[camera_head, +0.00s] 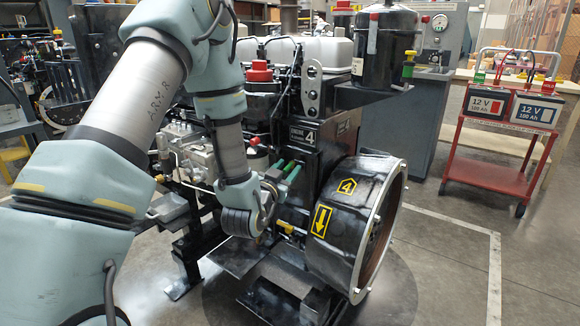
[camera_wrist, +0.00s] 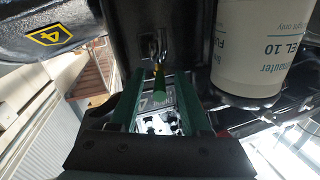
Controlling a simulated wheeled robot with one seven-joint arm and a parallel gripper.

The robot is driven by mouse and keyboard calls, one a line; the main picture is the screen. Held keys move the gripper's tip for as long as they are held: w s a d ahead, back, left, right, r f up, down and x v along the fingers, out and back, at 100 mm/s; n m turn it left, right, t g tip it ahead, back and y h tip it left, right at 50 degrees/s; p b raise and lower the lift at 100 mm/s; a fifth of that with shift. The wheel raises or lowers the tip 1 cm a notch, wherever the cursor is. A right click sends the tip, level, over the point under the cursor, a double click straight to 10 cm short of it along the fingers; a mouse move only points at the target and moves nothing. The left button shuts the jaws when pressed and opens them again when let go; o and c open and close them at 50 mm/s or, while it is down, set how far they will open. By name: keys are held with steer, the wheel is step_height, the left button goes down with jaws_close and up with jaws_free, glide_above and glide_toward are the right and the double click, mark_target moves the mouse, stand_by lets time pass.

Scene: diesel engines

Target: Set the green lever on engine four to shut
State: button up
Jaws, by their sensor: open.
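Engine four (camera_head: 318,150) stands in the middle of the head view, with an "ENGINE 4" plate and a yellow 4 on its round black housing. My gripper (camera_head: 291,168) is at the engine's near side, its two green fingers pointing at the block. In the wrist view my gripper (camera_wrist: 161,74) is open, with one finger on each side. A narrow green lever (camera_wrist: 160,88) with a yellowish upper end shows between the fingers. I cannot tell whether they touch it. In the head view I cannot make the lever out from the fingers and wrist.
A red lever knob (camera_head: 254,142) and a yellow handle (camera_head: 286,228) are close to my wrist. A black tank (camera_head: 384,48) rises at the engine's back right. A red cart (camera_head: 490,178) with two batteries stands right.

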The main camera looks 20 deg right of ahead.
steer(key=shift+x, duration=1.1)
jaws_close()
